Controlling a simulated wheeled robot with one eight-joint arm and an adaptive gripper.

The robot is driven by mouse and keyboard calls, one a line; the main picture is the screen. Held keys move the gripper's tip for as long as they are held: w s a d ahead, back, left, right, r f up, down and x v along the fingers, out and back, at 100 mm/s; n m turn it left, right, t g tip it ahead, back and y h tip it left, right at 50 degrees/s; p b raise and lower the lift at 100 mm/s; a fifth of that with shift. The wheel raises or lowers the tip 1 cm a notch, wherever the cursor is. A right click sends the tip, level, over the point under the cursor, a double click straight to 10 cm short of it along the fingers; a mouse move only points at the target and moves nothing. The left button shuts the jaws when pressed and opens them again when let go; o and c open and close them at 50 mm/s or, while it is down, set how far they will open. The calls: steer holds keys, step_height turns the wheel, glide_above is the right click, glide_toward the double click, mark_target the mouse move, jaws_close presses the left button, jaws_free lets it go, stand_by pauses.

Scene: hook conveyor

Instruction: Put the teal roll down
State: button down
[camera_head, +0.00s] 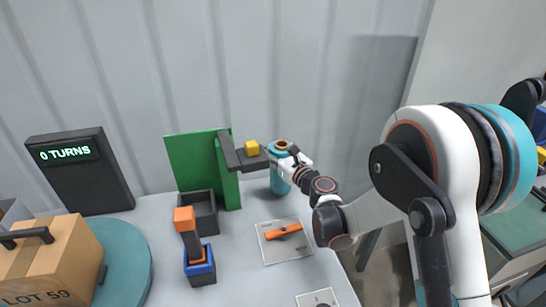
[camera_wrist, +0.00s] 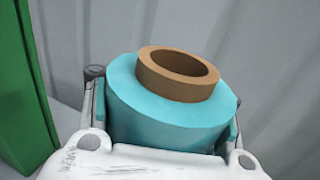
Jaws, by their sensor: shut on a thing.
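The teal roll (camera_head: 279,176) has a brown core ring showing at its top. In the wrist view the teal roll (camera_wrist: 168,110) fills the middle, held between the fingers, slightly tilted in the picture. My gripper (camera_head: 283,152) is shut on it near its upper part, at the back right of the table. The roll's lower end is near the table's back edge; I cannot tell whether it touches the surface. My gripper's fingers also show on both sides of the roll in the wrist view (camera_wrist: 163,125).
A green panel (camera_head: 190,163) with a dark arm (camera_head: 228,152) and a yellow block (camera_head: 251,148) stands left of the roll. A dark bin (camera_head: 203,207), an orange-handled tool in a blue holder (camera_head: 201,271), a white card with an orange piece (camera_head: 284,231) and a box (camera_head: 50,262) on a teal turntable (camera_head: 125,262) lie nearer.

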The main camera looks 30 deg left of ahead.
steer(key=shift+f, duration=1.2)
steer(key=shift+f+b, duration=0.1)
steer(key=shift+b, duration=0.25)
steer(key=c, duration=0.6)
jaws_free()
steer(key=p+v, duration=0.2)
steer(key=v, duration=1)
steer(key=shift+d, duration=0.1)
